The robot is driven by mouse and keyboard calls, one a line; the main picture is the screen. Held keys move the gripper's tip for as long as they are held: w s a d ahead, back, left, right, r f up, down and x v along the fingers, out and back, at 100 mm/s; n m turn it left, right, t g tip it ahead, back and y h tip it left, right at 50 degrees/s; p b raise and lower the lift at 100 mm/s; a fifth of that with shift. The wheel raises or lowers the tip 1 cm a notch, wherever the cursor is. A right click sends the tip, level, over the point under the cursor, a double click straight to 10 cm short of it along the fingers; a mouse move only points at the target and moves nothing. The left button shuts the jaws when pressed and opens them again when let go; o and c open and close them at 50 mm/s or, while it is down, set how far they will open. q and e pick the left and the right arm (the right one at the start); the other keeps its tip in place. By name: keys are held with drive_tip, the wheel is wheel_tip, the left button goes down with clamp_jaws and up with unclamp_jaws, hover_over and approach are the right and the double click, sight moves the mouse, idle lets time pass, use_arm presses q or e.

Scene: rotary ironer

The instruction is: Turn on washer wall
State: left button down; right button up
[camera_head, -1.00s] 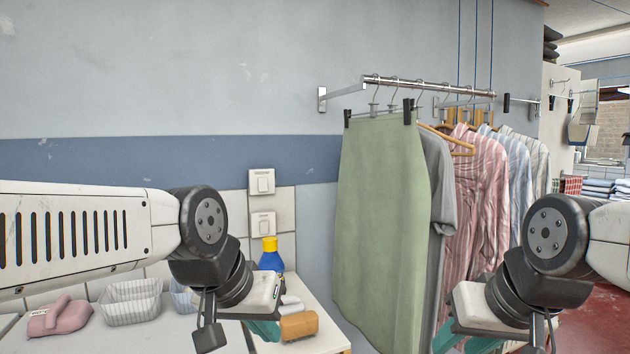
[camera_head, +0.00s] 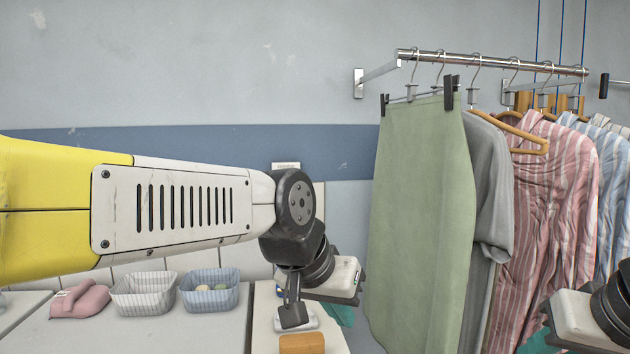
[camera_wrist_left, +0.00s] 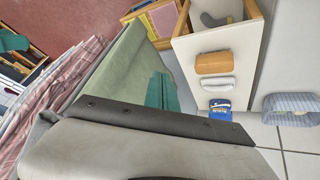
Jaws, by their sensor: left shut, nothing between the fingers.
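A white wall switch (camera_head: 286,165) shows only its top edge in the head view, just above my left arm. The arm hides the rest of it, and any second switch below. My left gripper (camera_head: 342,314) points down and forward beside the green skirt, right of and below the switch, apart from it. Its teal fingers are shut and empty; they also show in the left wrist view (camera_wrist_left: 161,92). My right gripper (camera_head: 533,342) is at the lower right of the head view, partly cut off; its opening cannot be made out.
A green skirt (camera_head: 415,220) and striped clothes (camera_head: 550,190) hang from a wall rail (camera_head: 480,62). A pink item (camera_head: 80,300) and two baskets (camera_head: 143,294) (camera_head: 209,292) sit on the left counter. An orange block (camera_head: 302,343) and a blue bottle (camera_wrist_left: 220,108) are near my left gripper.

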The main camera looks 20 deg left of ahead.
use_arm(q)
drive_tip(key=w+a+r+m+y, duration=0.3)
drive_tip(key=w+a+r+m, duration=0.2)
drive_tip(key=w+a+r, duration=0.5)
drive_tip(key=w+a+r+m+t+y, duration=0.1)
drive_tip(key=w+a+r+m+y, duration=0.2)
drive_tip(key=w+a+r+m, duration=0.3)
drive_tip(key=w+a+r, duration=0.5)
drive_tip(key=w+a, duration=0.1)
drive_tip(key=w, duration=0.4)
drive_tip(key=shift+y, duration=0.4)
drive_tip(key=shift+w+d, duration=0.1)
drive_tip(key=w+a+r+x, duration=0.1)
drive_tip(key=w+r+x, duration=0.1)
drive_tip(key=x, duration=1.1)
drive_tip(key=shift+f, duration=0.1)
drive_tip(key=shift+a, duration=0.1)
